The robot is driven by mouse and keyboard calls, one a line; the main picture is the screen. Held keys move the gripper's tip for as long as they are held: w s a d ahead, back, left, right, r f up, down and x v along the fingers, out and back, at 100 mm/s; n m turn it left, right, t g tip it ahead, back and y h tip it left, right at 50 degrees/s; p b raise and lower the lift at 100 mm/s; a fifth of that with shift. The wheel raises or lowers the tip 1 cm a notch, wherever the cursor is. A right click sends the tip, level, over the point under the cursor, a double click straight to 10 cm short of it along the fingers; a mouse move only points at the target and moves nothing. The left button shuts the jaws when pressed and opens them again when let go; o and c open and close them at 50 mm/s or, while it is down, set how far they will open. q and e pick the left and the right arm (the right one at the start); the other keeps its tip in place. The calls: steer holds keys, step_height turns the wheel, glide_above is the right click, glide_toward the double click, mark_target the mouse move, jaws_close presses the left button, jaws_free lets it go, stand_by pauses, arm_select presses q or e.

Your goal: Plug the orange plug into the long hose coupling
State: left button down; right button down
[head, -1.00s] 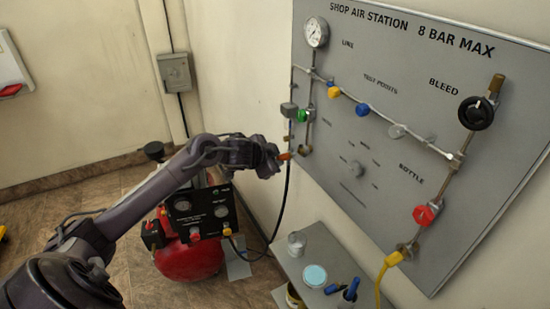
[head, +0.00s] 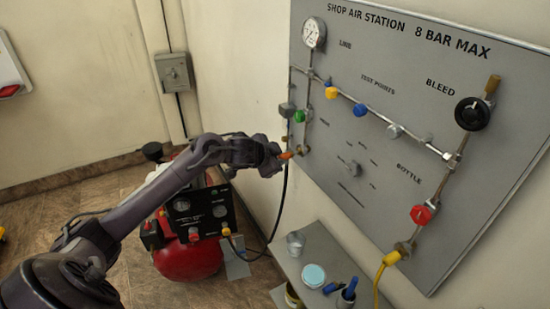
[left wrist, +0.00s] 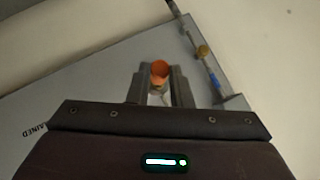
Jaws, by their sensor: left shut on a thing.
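My left gripper (head: 277,160) is shut on the orange plug (head: 286,155), just left of the panel's left edge. In the left wrist view the orange plug (left wrist: 159,72) stands between the two fingers (left wrist: 160,88), its round end showing. A black hose (head: 284,205) hangs below the gripper; where it joins is hidden. A small brass fitting (head: 303,150) at the lower left of the pipework lies close right of the plug; whether they touch cannot be told. Which part is the long hose coupling is not clear. My right gripper is not in view.
The grey panel (head: 330,190) carries pipes, a gauge (head: 313,33), coloured test points and a red bottle valve (head: 421,215). A yellow hose (head: 378,285) hangs at lower right. A red compressor (head: 190,260) stands below my arm. A small shelf (head: 325,245) holds cans and tools.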

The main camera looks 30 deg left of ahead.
arm_select(q)
steer(key=shift+w+d, duration=0.4)
steer(key=shift+w, duration=0.35)
steer(key=c, duration=1.2)
jaws_free()
steer(key=shift+c, duration=0.2)
steer(key=v, duration=0.7)
steer(key=shift+s+r+b, duration=0.25)
steer(key=shift+s+b, duration=0.05)
steer(key=shift+b, duration=0.15)
